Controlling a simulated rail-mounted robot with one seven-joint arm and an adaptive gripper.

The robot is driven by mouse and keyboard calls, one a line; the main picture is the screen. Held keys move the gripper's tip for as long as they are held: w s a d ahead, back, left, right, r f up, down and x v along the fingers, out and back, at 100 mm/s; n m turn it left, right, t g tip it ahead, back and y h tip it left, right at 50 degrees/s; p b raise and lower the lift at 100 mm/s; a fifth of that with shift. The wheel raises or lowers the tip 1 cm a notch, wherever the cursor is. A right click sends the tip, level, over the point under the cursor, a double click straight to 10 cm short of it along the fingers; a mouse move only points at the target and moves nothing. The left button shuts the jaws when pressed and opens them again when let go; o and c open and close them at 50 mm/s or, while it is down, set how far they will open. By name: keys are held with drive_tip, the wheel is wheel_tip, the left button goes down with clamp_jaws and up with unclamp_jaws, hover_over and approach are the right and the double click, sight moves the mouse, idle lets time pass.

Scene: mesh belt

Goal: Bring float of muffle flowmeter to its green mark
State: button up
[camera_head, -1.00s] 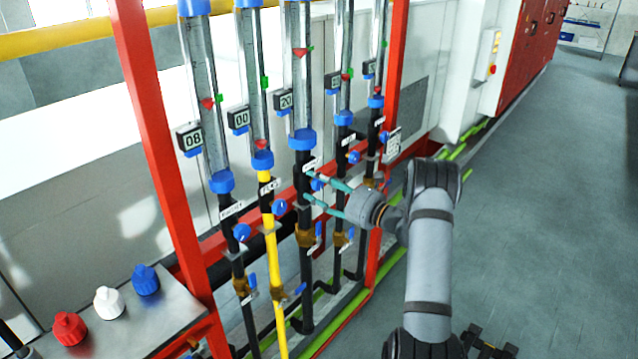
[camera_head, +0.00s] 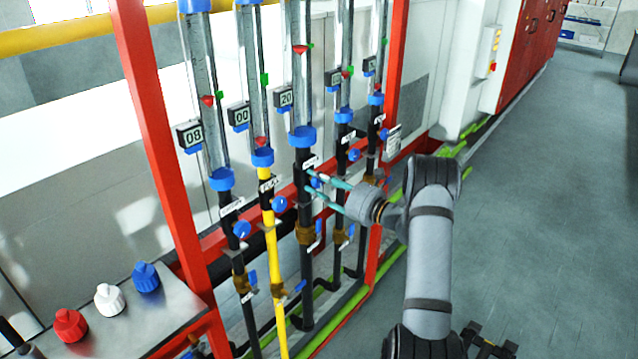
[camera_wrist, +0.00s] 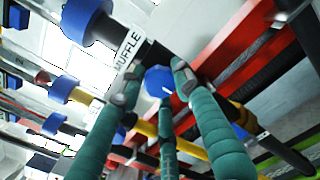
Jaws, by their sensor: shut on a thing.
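The muffle flowmeter is the third tube from the left (camera_head: 299,90), with a black pipe below it. Its red float (camera_head: 300,49) sits close to the green mark (camera_head: 310,45), level with it or very slightly below. In the wrist view, the MUFFLE label (camera_wrist: 128,48) is on the pipe beside a blue knob (camera_wrist: 158,80). My gripper (camera_head: 317,182) is shut on this blue knob, its teal fingers (camera_wrist: 158,92) around it.
Neighbouring flowmeters stand close on both sides, with a yellow pipe (camera_head: 274,255) to the left. Red frame posts (camera_head: 165,150) flank the row. A panel with red, white and blue knobs (camera_head: 108,300) is at lower left. Open floor (camera_head: 540,200) lies right.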

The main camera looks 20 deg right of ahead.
drive_tip(key=shift+s+f+b, duration=0.1)
drive_tip(key=shift+f+b, duration=0.2)
drive_tip(key=shift+b, duration=0.15)
drive_tip(key=o, duration=1.1)
drive_tip(key=shift+d+r, duration=0.1)
drive_tip(key=shift+r, duration=0.05)
drive_tip(key=v, duration=1.2)
drive_tip(key=shift+r, duration=0.1)
